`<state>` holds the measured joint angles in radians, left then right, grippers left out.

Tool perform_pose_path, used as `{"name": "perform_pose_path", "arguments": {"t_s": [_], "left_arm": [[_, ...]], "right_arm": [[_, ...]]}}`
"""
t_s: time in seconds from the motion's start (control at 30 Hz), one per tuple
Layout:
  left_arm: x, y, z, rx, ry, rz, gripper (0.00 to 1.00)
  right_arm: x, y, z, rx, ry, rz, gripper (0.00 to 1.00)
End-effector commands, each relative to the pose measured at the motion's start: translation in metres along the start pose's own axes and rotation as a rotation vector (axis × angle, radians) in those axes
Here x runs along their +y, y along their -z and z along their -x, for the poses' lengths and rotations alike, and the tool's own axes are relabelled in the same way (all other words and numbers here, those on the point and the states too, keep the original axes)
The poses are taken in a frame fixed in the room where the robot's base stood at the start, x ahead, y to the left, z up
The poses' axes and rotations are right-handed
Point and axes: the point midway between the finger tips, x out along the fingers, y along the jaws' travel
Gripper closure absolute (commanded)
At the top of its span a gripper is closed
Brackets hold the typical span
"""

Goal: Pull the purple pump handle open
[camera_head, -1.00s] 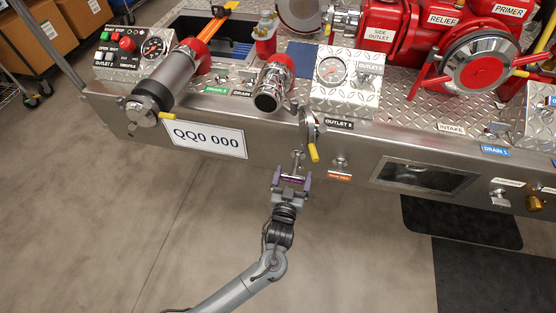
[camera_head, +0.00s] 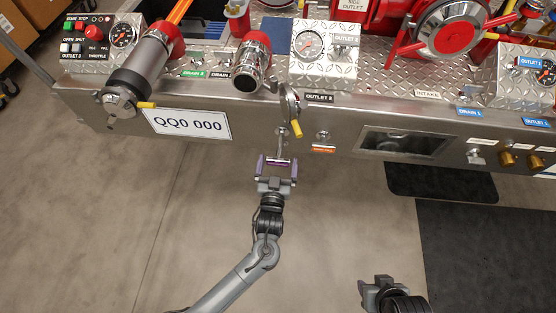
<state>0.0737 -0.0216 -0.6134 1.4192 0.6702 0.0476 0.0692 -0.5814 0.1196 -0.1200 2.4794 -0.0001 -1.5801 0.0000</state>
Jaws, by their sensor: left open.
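The purple pump handle (camera_head: 278,161) is a short crossbar on a thin metal rod. The rod comes out of the front face of the steel bumper (camera_head: 330,152), below the yellow-tipped lever. My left gripper (camera_head: 277,166) is open at the handle, with one finger near each end of the bar. I cannot tell whether the fingers touch it. My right gripper (camera_head: 377,283) shows at the bottom right, away from the bumper and over the floor. I cannot tell whether its jaws are open or shut.
The yellow-tipped lever (camera_head: 291,112) hangs just above the handle. A white plate reading QQ0 000 (camera_head: 187,123) is to the left. An orange-labelled fitting (camera_head: 323,138) and a recessed opening (camera_head: 403,143) are to the right.

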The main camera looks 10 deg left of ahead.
Motion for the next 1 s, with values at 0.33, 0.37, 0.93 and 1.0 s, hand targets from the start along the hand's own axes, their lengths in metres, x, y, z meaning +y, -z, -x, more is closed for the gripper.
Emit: {"name": "perform_pose_path", "arguments": {"t_s": [0.33,0.37,0.93,1.0], "left_arm": [[0.0,0.002,0.059,-0.004,-0.001,0.001,0.0],[0.0,0.002,0.064,-0.004,-0.001,0.001,0.0],[0.0,0.0,0.099,0.0,-0.001,0.0,0.0],[0.0,0.0,0.099,0.0,-0.001,0.0,0.0]], "right_arm": [[0.001,0.008,0.025,0.001,0.0,0.0,0.57],[0.001,0.009,0.027,0.001,0.0,0.0,0.57],[0.001,0.012,0.035,0.002,0.0,0.0,0.57],[0.001,0.012,0.035,0.002,0.0,0.0,0.57]]}}
